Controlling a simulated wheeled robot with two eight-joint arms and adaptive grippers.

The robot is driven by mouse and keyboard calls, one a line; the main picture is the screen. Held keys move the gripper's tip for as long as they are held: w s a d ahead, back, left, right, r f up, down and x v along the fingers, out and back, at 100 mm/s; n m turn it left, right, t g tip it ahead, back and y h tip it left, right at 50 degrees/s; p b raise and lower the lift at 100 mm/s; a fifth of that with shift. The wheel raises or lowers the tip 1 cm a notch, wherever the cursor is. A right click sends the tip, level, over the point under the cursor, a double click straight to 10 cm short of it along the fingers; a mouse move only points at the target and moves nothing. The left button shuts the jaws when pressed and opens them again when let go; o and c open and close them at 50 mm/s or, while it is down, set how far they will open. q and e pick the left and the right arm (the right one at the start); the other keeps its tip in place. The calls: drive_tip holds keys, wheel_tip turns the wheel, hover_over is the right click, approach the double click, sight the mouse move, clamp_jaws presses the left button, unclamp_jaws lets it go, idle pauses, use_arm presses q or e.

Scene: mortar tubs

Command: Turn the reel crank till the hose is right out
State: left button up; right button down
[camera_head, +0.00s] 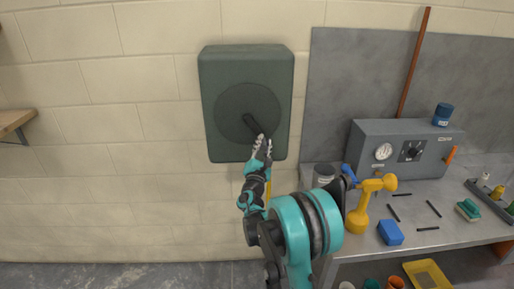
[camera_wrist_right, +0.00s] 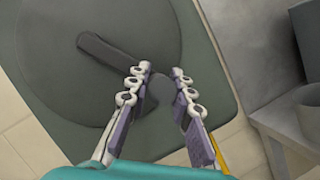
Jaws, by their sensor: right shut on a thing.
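The reel (camera_head: 220,85) is a dark green box on the block wall, with a round dark disc (camera_head: 232,103) on its front. The black crank (camera_head: 253,124) points down and right from the disc's centre; it also shows in the right wrist view (camera_wrist_right: 103,50). My right gripper (camera_head: 263,142) is shut on the crank's handle, which sits between the two fingers (camera_wrist_right: 161,76) in the right wrist view. A short yellow piece, perhaps the hose (camera_head: 268,187), shows below the reel, mostly behind my right arm. My left gripper is out of view.
A metal bench (camera_head: 372,248) stands at the right. On it are a grey gauge box (camera_head: 365,141), a yellow tool (camera_head: 359,215), a blue block (camera_head: 390,232) and a dark can (camera_head: 323,175). A wooden shelf (camera_head: 14,122) juts out at the far left. The wall left of the reel is clear.

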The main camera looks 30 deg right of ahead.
drive_tip(key=shift+s+d+r, duration=0.4)
drive_tip(key=shift+d+r, duration=0.25)
drive_tip(key=shift+d, duration=0.2)
drive_tip(key=c, duration=1.3)
unclamp_jaws()
drive_tip(key=shift+s+d, duration=0.1)
drive_tip(key=shift+d, duration=0.05)
drive_tip(key=v, duration=1.2)
